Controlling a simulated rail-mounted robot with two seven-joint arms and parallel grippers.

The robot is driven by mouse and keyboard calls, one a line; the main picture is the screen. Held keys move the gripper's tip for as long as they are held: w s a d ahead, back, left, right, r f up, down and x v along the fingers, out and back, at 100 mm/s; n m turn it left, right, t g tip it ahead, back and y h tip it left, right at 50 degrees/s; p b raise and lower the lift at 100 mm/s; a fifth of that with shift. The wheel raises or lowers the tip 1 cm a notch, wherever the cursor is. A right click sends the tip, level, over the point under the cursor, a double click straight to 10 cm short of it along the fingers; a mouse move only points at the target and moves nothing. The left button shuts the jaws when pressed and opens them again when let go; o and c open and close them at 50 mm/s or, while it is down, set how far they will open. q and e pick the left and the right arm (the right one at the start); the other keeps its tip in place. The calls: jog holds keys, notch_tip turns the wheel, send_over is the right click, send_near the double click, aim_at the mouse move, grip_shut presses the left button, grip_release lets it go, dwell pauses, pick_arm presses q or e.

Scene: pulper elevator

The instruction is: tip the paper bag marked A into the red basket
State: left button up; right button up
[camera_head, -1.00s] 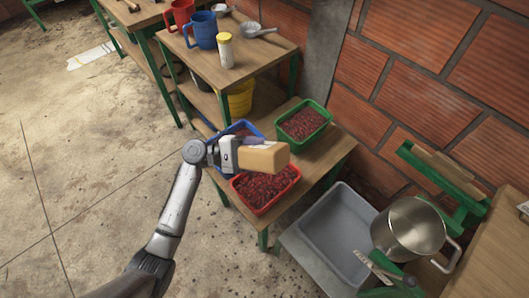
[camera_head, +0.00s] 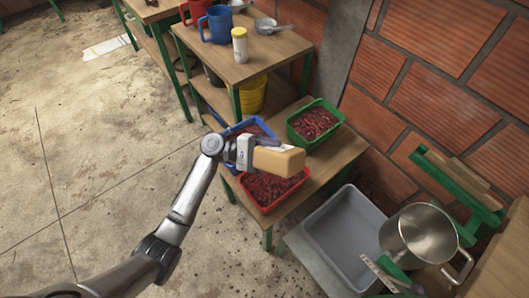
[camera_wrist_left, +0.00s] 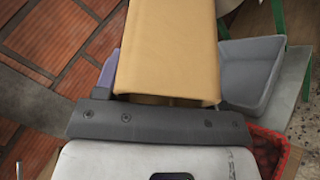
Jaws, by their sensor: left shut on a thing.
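My left gripper (camera_head: 246,153) is shut on a tan paper bag (camera_head: 280,161), held on its side above the baskets. The bag also fills the upper middle of the left wrist view (camera_wrist_left: 168,50). No letter A can be read on it from here. The red basket (camera_head: 262,207) stands on the low wooden table, below the bag, and holds dark red cherries or beans. The bag hides part of its far side. The red basket's edge also shows at the lower right of the left wrist view (camera_wrist_left: 273,137). My right gripper is not in view.
A blue basket (camera_head: 231,132) and a green basket (camera_head: 335,131), both filled, stand behind the red one. A grey tub (camera_head: 342,225) and a steel pot (camera_head: 425,232) are to the right. Mugs and a yellow-topped jar (camera_head: 240,47) stand on the upper table.

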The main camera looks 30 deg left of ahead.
pick_arm(q)
jog(key=w+d+f+m+g+b, duration=0.1)
jog(key=w+f+m+g+b, duration=0.2)
jog(key=f, duration=0.4)
jog(key=w+f+m+g+b, duration=0.1)
jog(key=f+m+g+b, duration=0.1)
jog(key=f+g+b, duration=0.45)
jog(key=r+m+t+y+p, duration=0.1)
jog(key=t+y+p, duration=0.1)
jog(key=y+p, duration=0.3)
jog(key=d+r+m+t+y+p, duration=0.1)
jog(key=m+t+y+p, duration=0.1)
jog(key=y+p, duration=0.4)
jog(key=s+d+r+m+t+y+p, duration=0.1)
jog(key=t+y+p, duration=0.3)
jog(key=p, duration=0.8)
jog(key=shift+d+r+m+y, duration=0.1)
jog(key=shift+r+m+y, duration=0.2)
jog(key=shift+y, duration=0.6)
jog(key=shift+f, duration=0.1)
